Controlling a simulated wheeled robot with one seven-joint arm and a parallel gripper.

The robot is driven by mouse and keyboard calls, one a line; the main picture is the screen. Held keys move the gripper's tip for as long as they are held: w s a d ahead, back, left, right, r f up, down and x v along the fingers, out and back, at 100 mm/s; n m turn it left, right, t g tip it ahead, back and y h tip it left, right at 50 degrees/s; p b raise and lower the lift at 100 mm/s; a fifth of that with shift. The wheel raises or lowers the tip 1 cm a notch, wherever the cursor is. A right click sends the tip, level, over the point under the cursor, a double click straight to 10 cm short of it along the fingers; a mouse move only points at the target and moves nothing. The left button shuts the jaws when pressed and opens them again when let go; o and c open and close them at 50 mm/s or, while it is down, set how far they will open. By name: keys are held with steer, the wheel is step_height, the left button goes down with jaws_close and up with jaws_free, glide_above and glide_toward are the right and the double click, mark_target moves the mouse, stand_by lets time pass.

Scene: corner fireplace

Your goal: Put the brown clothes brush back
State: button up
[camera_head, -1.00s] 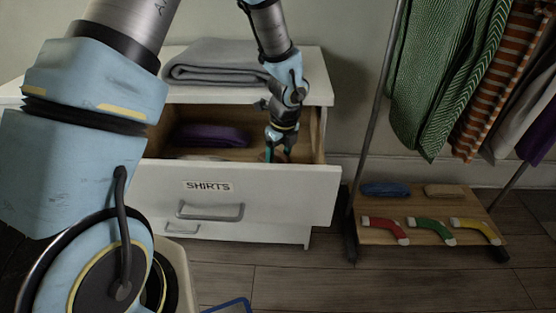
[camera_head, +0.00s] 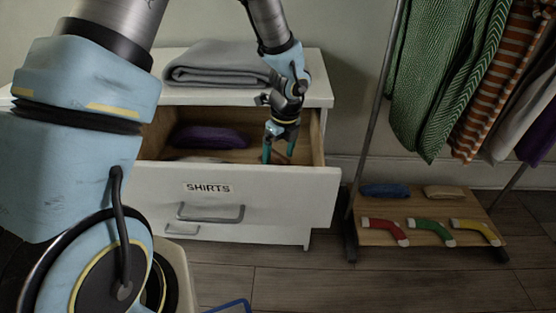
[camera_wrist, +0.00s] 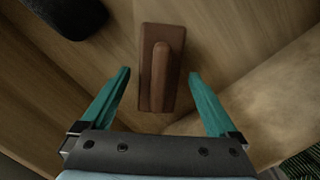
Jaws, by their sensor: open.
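The brown clothes brush (camera_wrist: 161,66), a brown block with a raised grip along its middle, lies on the wooden floor of the open drawer in the wrist view. My gripper (camera_wrist: 160,85) is open, with a teal finger on each side of the brush's near end and a gap on both sides. In the head view my gripper (camera_head: 278,155) points down into the right part of the drawer labelled SHIRTS (camera_head: 262,192). The brush is not clearly visible there; the drawer front and my fingers hide that spot.
A purple folded cloth (camera_head: 208,137) lies in the drawer. A grey folded cloth (camera_head: 215,63) lies on the dresser. A clothes rack with a low wooden shelf (camera_head: 378,236) stands right.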

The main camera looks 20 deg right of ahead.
mark_target(282, 156)
steer(key=r, duration=0.3)
steer(key=s+r, duration=0.1)
steer(key=r, duration=0.2)
steer(key=r+p, duration=0.1)
steer(key=r, duration=0.2)
steer(key=shift+s+d+r, duration=0.2)
steer(key=shift+d+r, duration=0.05)
steer(key=shift+r, duration=0.1)
steer(key=a+r+n, duration=0.1)
steer(key=a+n, duration=0.9)
steer(key=s+a+r+n, duration=0.1)
steer(key=a+r+n, duration=0.1)
steer(key=a+n, duration=0.8)
steer(key=s+a+r+n, duration=0.1)
steer(key=a+r+n, duration=0.1)
steer(key=a+n, duration=0.8)
steer(key=shift+s+a+n+h, duration=0.2)
steer(key=shift+a+n+h, duration=0.2)
steer(key=shift+n, duration=0.1)
step_height(282, 156, up, 12)
steer(key=p, duration=1.2)
